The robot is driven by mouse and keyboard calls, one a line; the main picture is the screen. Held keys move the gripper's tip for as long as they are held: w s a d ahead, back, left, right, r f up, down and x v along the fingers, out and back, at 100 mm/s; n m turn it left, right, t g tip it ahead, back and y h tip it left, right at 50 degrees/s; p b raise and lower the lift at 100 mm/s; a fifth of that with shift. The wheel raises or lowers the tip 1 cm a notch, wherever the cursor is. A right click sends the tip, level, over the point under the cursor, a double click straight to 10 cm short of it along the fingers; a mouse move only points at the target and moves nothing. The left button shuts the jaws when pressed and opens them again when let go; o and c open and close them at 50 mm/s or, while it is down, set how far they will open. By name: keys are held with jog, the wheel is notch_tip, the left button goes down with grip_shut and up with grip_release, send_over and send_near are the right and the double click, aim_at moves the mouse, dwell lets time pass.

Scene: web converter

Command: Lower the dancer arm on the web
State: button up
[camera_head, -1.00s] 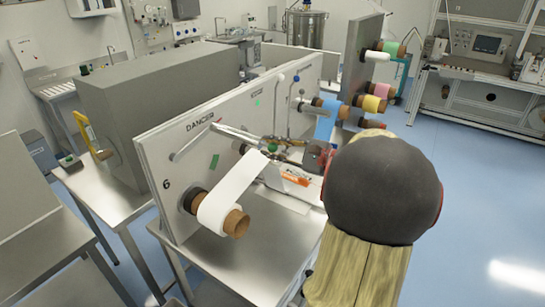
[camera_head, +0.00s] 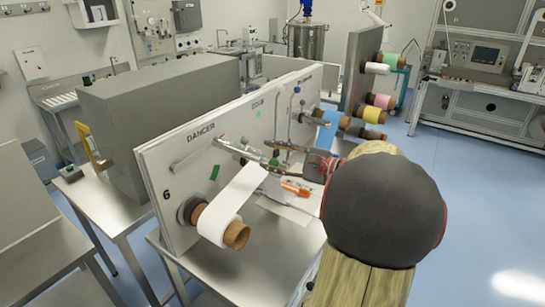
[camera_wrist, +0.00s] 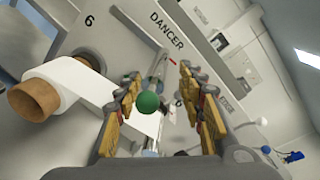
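The panel marked DANCER (camera_head: 201,132) carries a metal dancer arm (camera_head: 236,150) that runs out from the panel. A green ball knob (camera_wrist: 147,102) shows between my fingers in the wrist view, close to the left finger. My gripper (camera_wrist: 160,85) is open, its fingers on both sides of the knob, and no grip shows. The white web (camera_head: 234,200) rises from a roll (camera_head: 236,236) towards the dancer arm. The web and roll are at the left in the wrist view (camera_wrist: 70,85).
An orange-handled tool (camera_head: 296,188) lies on the steel table below my gripper. A blue web (camera_head: 328,130) and coloured rolls (camera_head: 374,115) stand further back. A grey cabinet (camera_head: 150,110) is behind the panel. Blue floor is open at the right.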

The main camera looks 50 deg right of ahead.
jog(key=s+d+r, duration=0.1)
jog(key=s, duration=1)
jog(key=shift+s+d, duration=0.35)
jog(key=shift+s, duration=0.05)
jog(key=w+a+f+n+g+y, duration=0.1)
jog(key=w+a+f+n+g, duration=0.15)
jog(key=a, duration=0.55)
jog(key=w+a+f+n+g+y, duration=0.2)
jog(key=w+a+n+g, duration=0.1)
jog(key=a, duration=0.4)
jog(key=w+a+f+n+g+y, duration=0.1)
jog(key=w+a+f+n+g, duration=0.15)
jog(key=a, duration=0.55)
jog(key=s+a+f+n+g+h+b, duration=0.1)
jog(key=s+a+f+n+h, duration=0.1)
jog(key=a+n, duration=0.6)
jog(key=s+a+f+n+g+h, duration=0.2)
jog(key=s+a+n+h, duration=0.2)
jog(key=s+a+n, duration=0.2)
jog(key=shift+s+a+n+b, duration=0.2)
jog(key=shift+a+n+b, duration=0.15)
jog(key=shift+a+n, duration=1)
